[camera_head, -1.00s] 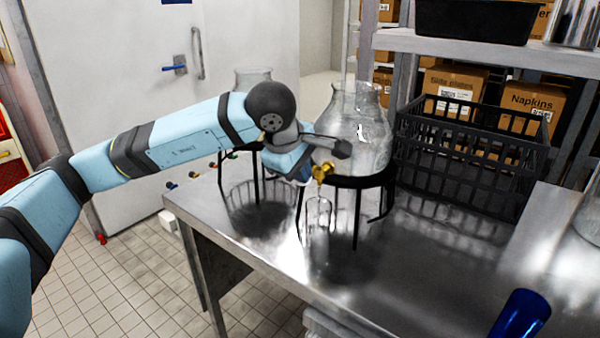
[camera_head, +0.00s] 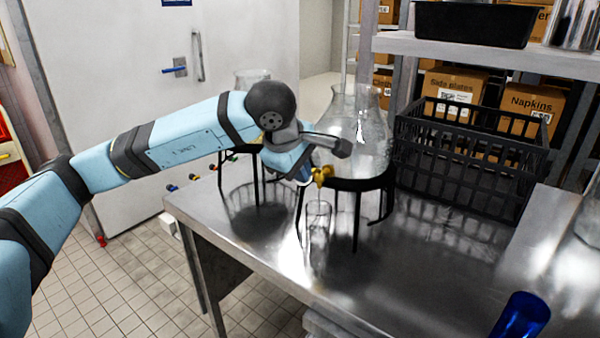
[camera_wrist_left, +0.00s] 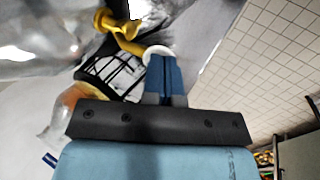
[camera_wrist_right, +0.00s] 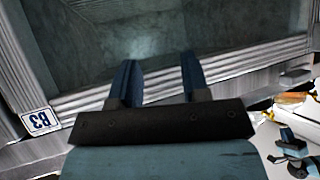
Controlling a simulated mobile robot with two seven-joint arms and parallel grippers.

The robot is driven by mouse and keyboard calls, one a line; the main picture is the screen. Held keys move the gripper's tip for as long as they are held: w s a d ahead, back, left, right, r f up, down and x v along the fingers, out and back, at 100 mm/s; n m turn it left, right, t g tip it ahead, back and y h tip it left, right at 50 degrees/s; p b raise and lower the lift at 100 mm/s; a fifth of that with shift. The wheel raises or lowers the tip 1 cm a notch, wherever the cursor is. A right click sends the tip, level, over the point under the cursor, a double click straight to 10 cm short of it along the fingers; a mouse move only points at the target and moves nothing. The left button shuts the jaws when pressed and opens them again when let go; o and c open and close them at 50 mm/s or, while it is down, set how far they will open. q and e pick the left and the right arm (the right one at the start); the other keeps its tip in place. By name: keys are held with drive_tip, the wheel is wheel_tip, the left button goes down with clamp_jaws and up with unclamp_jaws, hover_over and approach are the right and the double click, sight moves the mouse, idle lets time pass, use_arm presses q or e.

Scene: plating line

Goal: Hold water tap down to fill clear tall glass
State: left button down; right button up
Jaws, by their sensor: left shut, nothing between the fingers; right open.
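The golden water tap (camera_head: 321,175) sits low on the front of a large clear glass dispenser (camera_head: 360,130), held in a black stand (camera_head: 365,183). The clear tall glass (camera_head: 318,222) stands upright on the steel counter below the tap. I cannot tell its water level. My left gripper (camera_head: 304,178) is shut and empty, close beside the tap on its left; contact is unclear. In the left wrist view its fingers (camera_wrist_left: 163,75) are together, and the yellow tap (camera_wrist_left: 120,32) is just beyond them. My right gripper (camera_wrist_right: 158,70) is open and empty, seen only in the right wrist view.
A second glass dispenser (camera_head: 252,78) stands behind my left arm. A black crate (camera_head: 450,170) sits at the back of the counter (camera_head: 420,275). A blue cup (camera_head: 520,318) is at the front right. The counter's front middle is clear.

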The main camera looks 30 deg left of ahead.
use_arm(q)
drive_tip(key=shift+r, duration=0.4)
use_arm(e)
drive_tip(key=shift+r, duration=0.15)
use_arm(q)
drive_tip(key=shift+r, duration=0.2)
wheel_tip(320, 180, up, 13)
drive_tip(key=s+p, duration=0.2)
drive_tip(key=shift+s+r, duration=0.15)
drive_tip(key=shift+s, duration=0.25)
use_arm(e)
drive_tip(key=shift+s+d+r, duration=0.25)
drive_tip(key=shift+s+d, duration=0.1)
drive_tip(key=shift+d, duration=0.1)
